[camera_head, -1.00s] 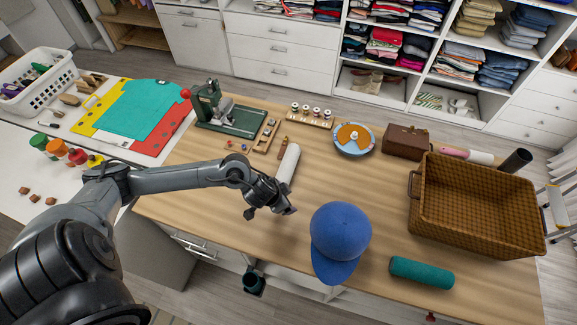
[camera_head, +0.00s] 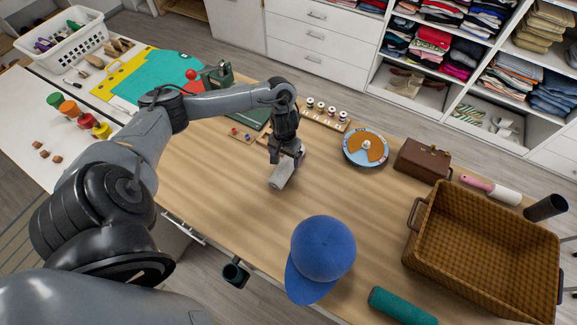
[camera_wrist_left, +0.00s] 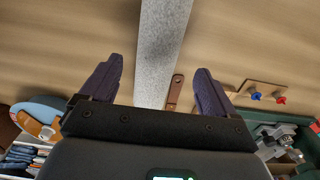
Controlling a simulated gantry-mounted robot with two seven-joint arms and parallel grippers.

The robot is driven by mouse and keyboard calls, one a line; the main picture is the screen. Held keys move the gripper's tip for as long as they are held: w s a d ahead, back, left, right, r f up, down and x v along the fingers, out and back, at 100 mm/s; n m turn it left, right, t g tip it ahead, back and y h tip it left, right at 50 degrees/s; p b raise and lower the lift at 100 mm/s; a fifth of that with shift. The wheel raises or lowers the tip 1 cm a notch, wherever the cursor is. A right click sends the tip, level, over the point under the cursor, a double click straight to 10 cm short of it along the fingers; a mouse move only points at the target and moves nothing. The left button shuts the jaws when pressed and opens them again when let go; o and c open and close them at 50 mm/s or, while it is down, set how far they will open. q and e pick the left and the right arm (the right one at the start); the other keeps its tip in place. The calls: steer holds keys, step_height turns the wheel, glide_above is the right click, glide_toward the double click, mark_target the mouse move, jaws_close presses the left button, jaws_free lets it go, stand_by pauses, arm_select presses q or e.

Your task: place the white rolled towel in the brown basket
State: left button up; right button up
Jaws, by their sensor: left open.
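The white rolled towel (camera_head: 281,178) lies on the wooden table, its far part hidden by my left gripper in the head view. My left gripper (camera_head: 288,157) points down over the towel, open. In the left wrist view the towel (camera_wrist_left: 162,45) runs lengthwise between the two spread fingers of the gripper (camera_wrist_left: 157,85), with a gap on each side. Whether the fingers reach down beside the towel I cannot tell. The brown woven basket (camera_head: 408,252) stands at the table's right end and looks empty. My right gripper is not in view.
A round blue-rimmed dish (camera_head: 365,147), a brown box (camera_head: 422,159) and a spool rack (camera_head: 326,113) stand behind. The middle of the table is clear.

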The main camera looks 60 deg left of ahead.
mark_target(287, 161)
arm_select(q)
steer(key=shift+w+a+f+b, duration=0.1)
steer(key=shift+w+f+b, duration=0.15)
steer(key=shift+f, duration=1.4)
steer(key=shift+w+f+b, duration=0.2)
steer(key=shift+f, duration=1.45)
steer(key=c, duration=1.2)
steer(key=shift+r, duration=0.15)
